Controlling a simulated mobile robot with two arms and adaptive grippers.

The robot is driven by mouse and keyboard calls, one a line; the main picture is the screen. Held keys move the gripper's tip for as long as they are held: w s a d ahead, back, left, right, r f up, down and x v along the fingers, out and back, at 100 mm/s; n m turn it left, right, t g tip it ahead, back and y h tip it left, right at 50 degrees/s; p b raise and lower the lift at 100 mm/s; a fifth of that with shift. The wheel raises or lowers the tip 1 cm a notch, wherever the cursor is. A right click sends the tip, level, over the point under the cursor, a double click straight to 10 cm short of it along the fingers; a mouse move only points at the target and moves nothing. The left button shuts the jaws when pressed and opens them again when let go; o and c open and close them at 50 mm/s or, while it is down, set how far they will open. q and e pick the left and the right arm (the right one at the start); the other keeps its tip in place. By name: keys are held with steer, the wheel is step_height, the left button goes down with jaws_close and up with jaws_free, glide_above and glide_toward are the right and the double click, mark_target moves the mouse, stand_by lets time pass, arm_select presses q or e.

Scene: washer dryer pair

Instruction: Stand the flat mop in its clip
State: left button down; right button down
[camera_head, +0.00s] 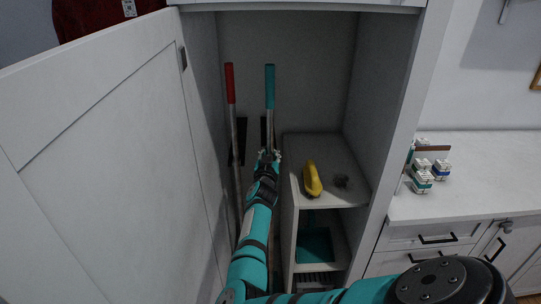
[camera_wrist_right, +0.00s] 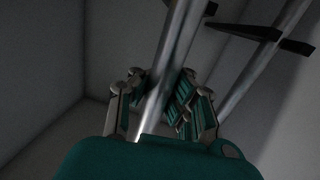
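A teal-handled pole (camera_head: 270,86), which I take to be the flat mop, stands nearly upright inside the open tall cabinet. My right gripper (camera_head: 268,156) reaches in at its shaft, below the teal grip. In the right wrist view the fingers (camera_wrist_right: 162,92) close around the metal shaft (camera_wrist_right: 180,40). A dark clip (camera_head: 263,131) shows on the back wall beside this shaft; whether the shaft sits in it I cannot tell. The mop head is hidden behind my arm. My left gripper is not in view.
A red-handled pole (camera_head: 230,84) stands just left, at another dark clip (camera_head: 240,142). The open cabinet door (camera_head: 105,150) fills the left. A shelf unit (camera_head: 300,212) with a yellow object (camera_head: 312,180) on top stands close to the right. A counter (camera_head: 470,190) with small boxes lies farther right.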

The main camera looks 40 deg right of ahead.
steer(key=shift+b+x, duration=0.55)
steer(key=shift+x, duration=0.7)
steer(key=shift+w+r, duration=0.1)
steer(key=shift+r, duration=0.05)
steer(key=shift+w, duration=0.1)
steer(key=shift+w+a+b+x, duration=0.15)
steer(key=shift+b+x, duration=0.9)
steer(key=shift+x, duration=0.4)
steer(key=shift+w+a+b+x, duration=0.1)
steer(key=shift+w+b+x, duration=0.05)
steer(key=shift+b+x, duration=1.05)
steer(key=shift+w+d, duration=0.1)
steer(key=shift+w, duration=0.05)
steer(key=shift+r+p, duration=0.1)
steer(key=shift+p, duration=0.35)
